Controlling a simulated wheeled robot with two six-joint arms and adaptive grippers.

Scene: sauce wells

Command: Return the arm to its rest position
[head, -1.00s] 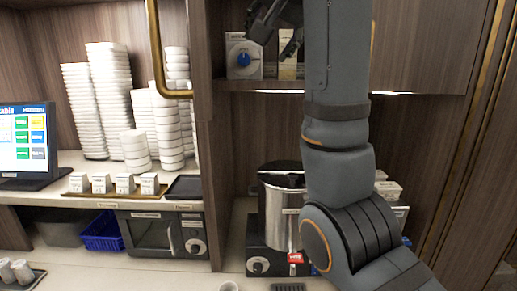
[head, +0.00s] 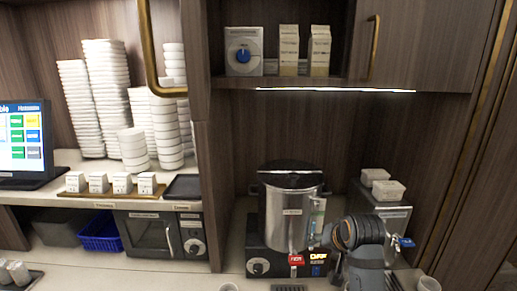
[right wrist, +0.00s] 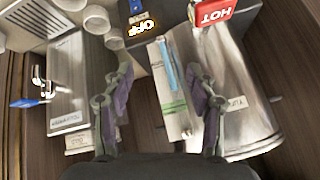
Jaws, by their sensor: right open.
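My right arm is low at the right in the head view, in front of the counter between the steel pot (head: 290,215) and the tap dispenser (head: 388,200). In the right wrist view my right gripper (right wrist: 160,85) is open, its two dark fingers apart with nothing held between them. The steel pot also shows there, beside the right finger (right wrist: 235,110). The dispenser shows left of the fingers (right wrist: 68,85). In the head view the gripper's fingers are hard to make out among the pot and arm. My left gripper is not in view.
The open upper shelf holds a box with a blue dial (head: 243,52) and two cartons (head: 289,50). A red HOT tag (head: 296,260) is at the pot's base. Stacks of white bowls (head: 135,110) and a monitor (head: 22,145) stand at the left. The space before the shelf is clear.

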